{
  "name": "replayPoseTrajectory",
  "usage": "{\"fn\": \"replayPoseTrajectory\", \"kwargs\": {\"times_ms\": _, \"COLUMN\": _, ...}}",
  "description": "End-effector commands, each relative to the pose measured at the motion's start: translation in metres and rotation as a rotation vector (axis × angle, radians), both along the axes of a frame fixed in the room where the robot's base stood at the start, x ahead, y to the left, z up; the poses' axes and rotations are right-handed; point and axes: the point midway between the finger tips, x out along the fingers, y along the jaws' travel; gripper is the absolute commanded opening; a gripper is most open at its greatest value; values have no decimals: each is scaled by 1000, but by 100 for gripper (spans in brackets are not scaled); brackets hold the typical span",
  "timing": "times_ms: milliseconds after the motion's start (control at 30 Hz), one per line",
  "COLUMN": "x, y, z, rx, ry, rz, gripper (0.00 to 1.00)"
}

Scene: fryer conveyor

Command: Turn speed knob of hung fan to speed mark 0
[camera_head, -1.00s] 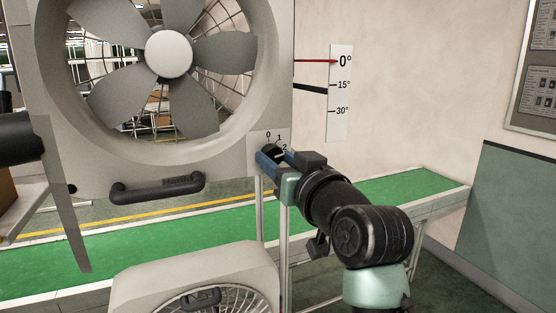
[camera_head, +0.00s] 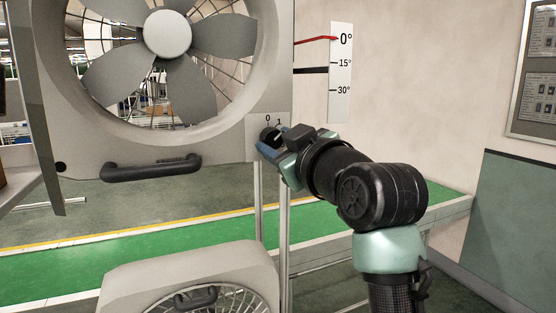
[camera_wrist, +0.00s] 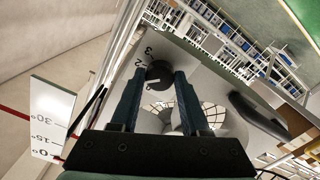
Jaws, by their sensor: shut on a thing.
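The hung fan (camera_head: 215,137) fills the upper left of the head view. Its black speed knob (camera_head: 270,135) sits at its lower right corner, below the marks 0 and 1. The knob also shows in the wrist view (camera_wrist: 158,74), near the marks 2 and 3, with a white line on its face. My gripper (camera_head: 268,149) is at the knob, and its two blue fingers (camera_wrist: 158,88) lie on either side of it, shut on it. The fingers and wrist hide part of the dial, so the exact mark the line points to is unclear.
A black handle (camera_head: 150,168) sticks out below the fan. A scale plate (camera_head: 340,100) with a red pointer near 0° stands to its right. A green conveyor (camera_head: 120,258) runs below, and a second fan (camera_head: 190,265) stands in front of it.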

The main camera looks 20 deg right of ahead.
Motion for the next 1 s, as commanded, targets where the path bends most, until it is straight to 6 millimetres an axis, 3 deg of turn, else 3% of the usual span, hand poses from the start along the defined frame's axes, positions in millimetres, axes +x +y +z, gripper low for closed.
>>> {"fn": "replayPoseTrajectory", "kwargs": {"times_ms": 600, "x": 0, "y": -1, "z": -1, "rx": -573, "ry": -20, "rz": -1, "gripper": 0}}
{"fn": "replayPoseTrajectory", "kwargs": {"times_ms": 1000, "x": 0, "y": -1, "z": 0, "rx": -804, "ry": -28, "rz": 0, "gripper": 0}}
